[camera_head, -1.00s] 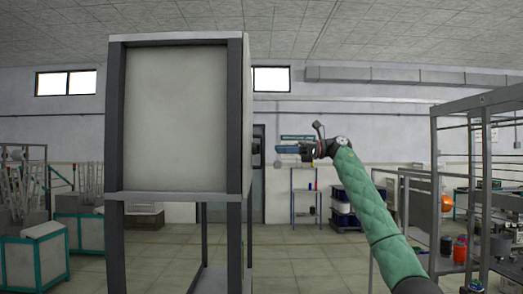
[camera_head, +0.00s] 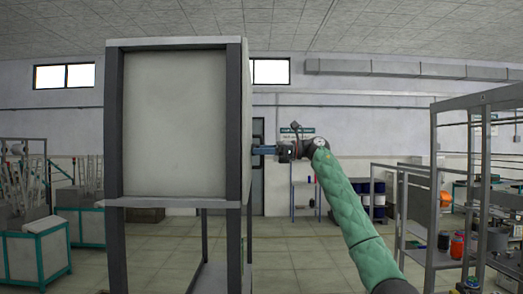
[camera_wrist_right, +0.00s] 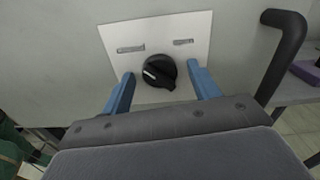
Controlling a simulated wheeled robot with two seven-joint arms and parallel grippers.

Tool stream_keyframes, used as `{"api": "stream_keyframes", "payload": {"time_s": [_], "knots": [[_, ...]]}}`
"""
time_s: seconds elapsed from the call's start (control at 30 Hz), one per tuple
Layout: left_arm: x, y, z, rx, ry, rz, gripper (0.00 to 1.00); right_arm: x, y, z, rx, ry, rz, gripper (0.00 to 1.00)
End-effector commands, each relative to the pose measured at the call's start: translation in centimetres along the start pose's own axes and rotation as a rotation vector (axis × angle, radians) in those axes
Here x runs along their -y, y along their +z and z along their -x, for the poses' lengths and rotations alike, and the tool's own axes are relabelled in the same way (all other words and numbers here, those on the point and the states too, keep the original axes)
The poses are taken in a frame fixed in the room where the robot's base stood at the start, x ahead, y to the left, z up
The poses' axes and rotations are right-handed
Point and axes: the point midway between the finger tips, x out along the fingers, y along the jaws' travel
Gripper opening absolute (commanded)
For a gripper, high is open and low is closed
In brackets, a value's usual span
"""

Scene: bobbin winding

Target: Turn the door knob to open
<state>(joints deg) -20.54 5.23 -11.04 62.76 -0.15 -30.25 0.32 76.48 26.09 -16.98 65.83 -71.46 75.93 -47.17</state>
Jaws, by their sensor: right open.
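A round black knob (camera_wrist_right: 158,72) with a white mark sits on a white plate (camera_wrist_right: 190,30) with two slots, in the right wrist view. The plate is on the grey side of a cabinet, whose front panel (camera_head: 175,120) shows in the head view. My right gripper (camera_wrist_right: 163,88) is open, with one blue finger on each side of the knob and a visible gap to it. In the head view the right gripper (camera_head: 265,150) is at the cabinet's right side; the knob is hidden there. My left gripper is not in view.
A black bar handle (camera_wrist_right: 285,45) stands right of the plate in the right wrist view. A metal shelf rack (camera_head: 475,170) stands at the right, and bins (camera_head: 35,250) stand at the left. The floor right of the cabinet is mostly clear.

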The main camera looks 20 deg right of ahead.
Motion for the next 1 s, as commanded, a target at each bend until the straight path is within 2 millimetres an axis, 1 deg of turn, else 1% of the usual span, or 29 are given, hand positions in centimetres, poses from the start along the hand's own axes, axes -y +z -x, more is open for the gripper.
{"api": "stream_keyframes", "payload": {"time_s": [0.1, 0.13, 0.33, 0.37, 0.67, 0.87, 1.0], "knots": [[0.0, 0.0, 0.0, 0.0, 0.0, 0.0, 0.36, 0.0, 0.0, 0.0, 0.0, 0.0, 0.0, 0.61], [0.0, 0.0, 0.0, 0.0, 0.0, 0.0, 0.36, 0.0, 0.0, 0.0, 0.0, 0.0, 0.0, 0.57], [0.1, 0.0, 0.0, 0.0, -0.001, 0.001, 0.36, 0.0, 0.0, 0.0, 0.0, 0.0, 0.0, 0.18], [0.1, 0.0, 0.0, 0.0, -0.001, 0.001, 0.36, 0.0, 0.0, 0.0, 0.0, 0.0, 0.0, 0.16], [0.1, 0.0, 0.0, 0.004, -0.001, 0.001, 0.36, 0.0, 0.0, 0.1, 0.0, -0.002, -0.032, 0.16], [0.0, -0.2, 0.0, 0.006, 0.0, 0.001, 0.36, 0.1, 0.0, 0.2, 0.0, -0.003, -0.131, 0.16], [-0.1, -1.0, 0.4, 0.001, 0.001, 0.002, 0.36, 0.1, 0.1, 0.2, 0.001, -0.003, -0.242, 0.16]]}}
